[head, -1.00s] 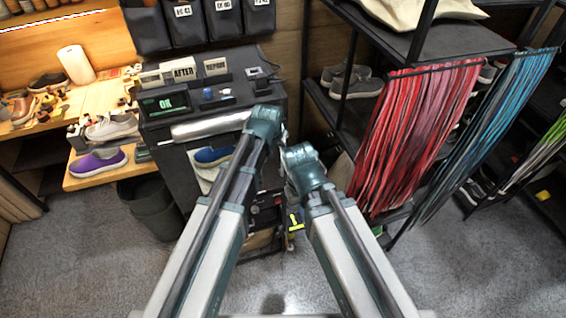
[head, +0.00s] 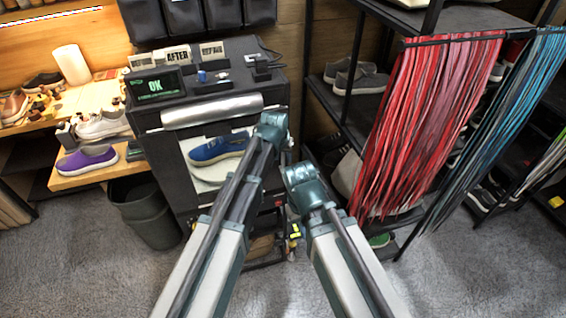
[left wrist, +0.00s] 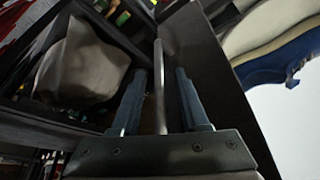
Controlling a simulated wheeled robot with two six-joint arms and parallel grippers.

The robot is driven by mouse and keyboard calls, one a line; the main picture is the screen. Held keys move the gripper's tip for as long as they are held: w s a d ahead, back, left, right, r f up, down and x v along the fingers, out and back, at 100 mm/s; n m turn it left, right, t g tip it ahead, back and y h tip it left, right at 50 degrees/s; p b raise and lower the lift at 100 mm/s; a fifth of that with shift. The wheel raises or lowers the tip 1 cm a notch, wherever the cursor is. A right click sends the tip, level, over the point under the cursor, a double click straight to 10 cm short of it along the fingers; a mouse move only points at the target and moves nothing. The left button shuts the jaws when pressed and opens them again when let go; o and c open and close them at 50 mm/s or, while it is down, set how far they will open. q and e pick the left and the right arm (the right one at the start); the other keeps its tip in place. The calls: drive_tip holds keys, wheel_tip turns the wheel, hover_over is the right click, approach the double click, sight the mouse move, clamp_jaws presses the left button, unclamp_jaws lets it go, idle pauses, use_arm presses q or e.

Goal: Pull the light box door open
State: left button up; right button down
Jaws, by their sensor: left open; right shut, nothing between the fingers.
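The light box is a black cabinet (head: 160,117) left of centre in the head view. Its door has a pale window, with a blue sneaker (head: 218,148) behind it; the sneaker also shows at the right of the left wrist view (left wrist: 285,62). My left gripper (head: 274,130) is at the door's right edge, its fingers hidden there by my arm. In the left wrist view my left gripper (left wrist: 160,72) is open, with a slim upright handle bar (left wrist: 160,100) between its fingers and gaps on both sides. My right gripper (head: 300,178) is shut and empty, lower and to the right.
A dark bin (head: 146,212) stands left of the light box. A shelf rack with red straps (head: 425,125) stands close on the right. A wooden bench (head: 75,178) with shoes is at the left. Grey floor is open in front.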

use_arm(q)
clamp_jaws()
idle(1.5)
